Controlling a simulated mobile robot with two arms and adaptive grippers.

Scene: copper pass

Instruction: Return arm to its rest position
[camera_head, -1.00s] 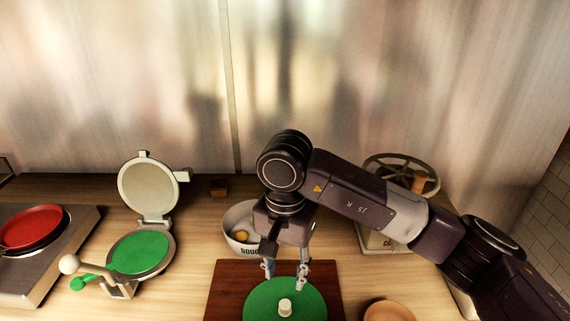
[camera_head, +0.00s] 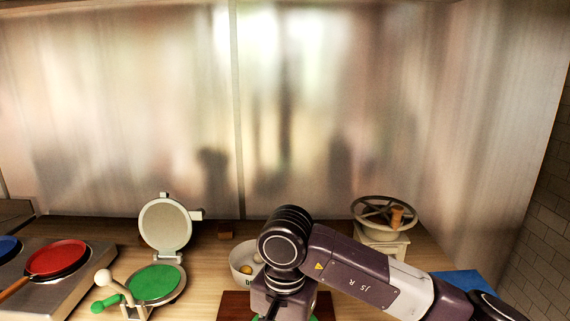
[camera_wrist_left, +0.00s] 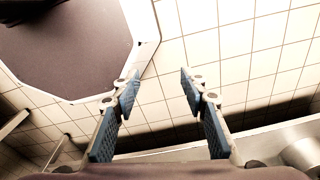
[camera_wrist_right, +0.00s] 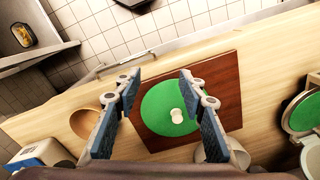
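My right arm (camera_head: 352,265) reaches in from the right in the head view, over the counter. Its fingers are below the picture edge there. In the right wrist view my right gripper (camera_wrist_right: 158,85) is open and empty, above a green disc (camera_wrist_right: 168,108) with a pale knob, which lies on a dark red-brown board (camera_wrist_right: 222,78). My left gripper (camera_wrist_left: 160,80) is open and empty in the left wrist view, facing a tiled floor (camera_wrist_left: 262,50). My left arm does not show in the head view.
A press with a green plate (camera_head: 154,284) stands open at left, near a hob with a red pan (camera_head: 58,259). A white bowl (camera_head: 240,266) sits behind my right wrist. A hand-wheel machine (camera_head: 383,222) stands at back right. A wooden bowl (camera_wrist_right: 86,122) is beside the board.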

